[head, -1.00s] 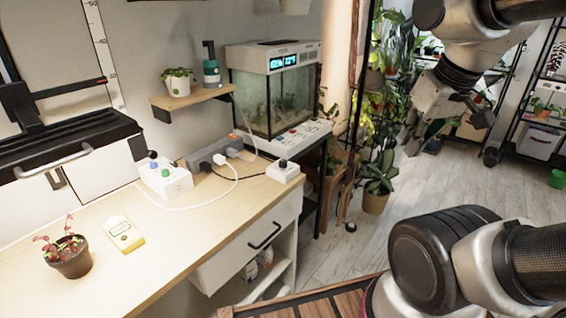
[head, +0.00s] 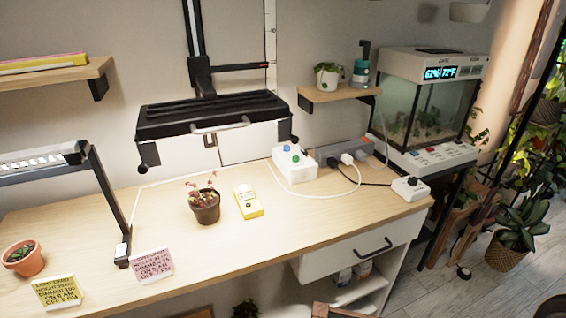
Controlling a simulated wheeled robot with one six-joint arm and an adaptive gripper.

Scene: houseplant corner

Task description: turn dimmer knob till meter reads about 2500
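A yellow handheld meter (head: 248,202) lies on the wooden bench top, just right of a small potted plant with reddish leaves (head: 205,205). Its reading is too small to make out. A white box (head: 293,162) with a blue knob (head: 287,148) and a green knob (head: 296,158) stands on the bench near the wall. A smaller white box (head: 411,189) with one black knob (head: 412,182) sits near the bench's right end. I cannot tell which knob is the dimmer. My gripper is not in view.
A black lamp bar (head: 210,113) hangs over the bench on a wall rail. A lower lamp on a post (head: 106,200) stands at left, by yellow (head: 58,293) and pink (head: 152,266) cards. A white cable (head: 315,195) crosses the bench near a grey power strip (head: 345,152).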

